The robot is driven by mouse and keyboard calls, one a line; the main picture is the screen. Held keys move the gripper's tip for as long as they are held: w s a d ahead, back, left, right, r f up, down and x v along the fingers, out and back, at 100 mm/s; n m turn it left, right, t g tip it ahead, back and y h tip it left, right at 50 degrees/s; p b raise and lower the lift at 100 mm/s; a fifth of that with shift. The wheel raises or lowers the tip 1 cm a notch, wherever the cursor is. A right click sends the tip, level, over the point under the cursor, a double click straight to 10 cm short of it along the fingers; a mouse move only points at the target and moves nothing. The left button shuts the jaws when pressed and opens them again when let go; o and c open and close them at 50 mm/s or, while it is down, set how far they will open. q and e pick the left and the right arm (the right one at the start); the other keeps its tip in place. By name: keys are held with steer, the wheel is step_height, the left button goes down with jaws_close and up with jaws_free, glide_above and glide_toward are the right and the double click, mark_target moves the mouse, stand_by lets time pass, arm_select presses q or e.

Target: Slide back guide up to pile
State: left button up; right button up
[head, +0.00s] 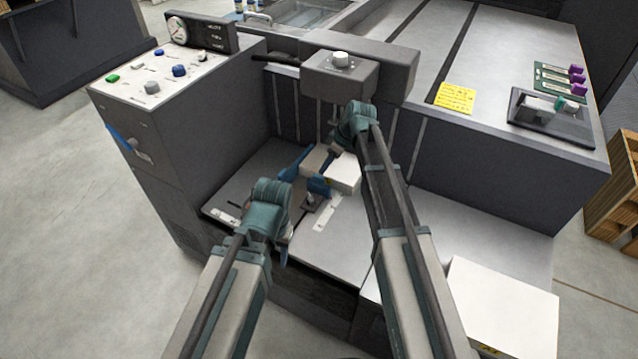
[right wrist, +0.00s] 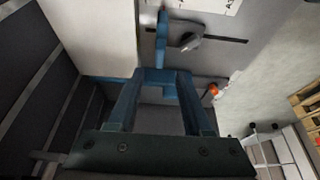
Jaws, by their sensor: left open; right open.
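A white paper pile (head: 343,172) lies in the feed bay of the grey machine. A blue guide (head: 318,187) stands at its near side, beside a small grey lever (head: 308,203) in a slot. In the right wrist view this blue guide (right wrist: 162,38) stands close to the pile (right wrist: 98,35), seemingly with a narrow gap, and the lever (right wrist: 189,41) sits to its right. My right gripper (right wrist: 158,82) is open, its blue-grey fingers near the guide's lower end; contact is unclear. My left gripper (head: 287,243) is open and empty at the bay's front edge.
Another blue guide (head: 295,163) stands left of the pile. A grey head unit with a white knob (head: 340,59) overhangs the bay. A control panel (head: 165,75) is at left. A white stack (head: 503,305) lies front right, near my right forearm.

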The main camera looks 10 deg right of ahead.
mark_target(319, 176)
steer(key=b+x, duration=0.6)
steer(key=x, duration=0.2)
steer(key=shift+f+b, duration=0.15)
steer(key=shift+b, duration=0.15)
jaws_close()
stand_by(1.0)
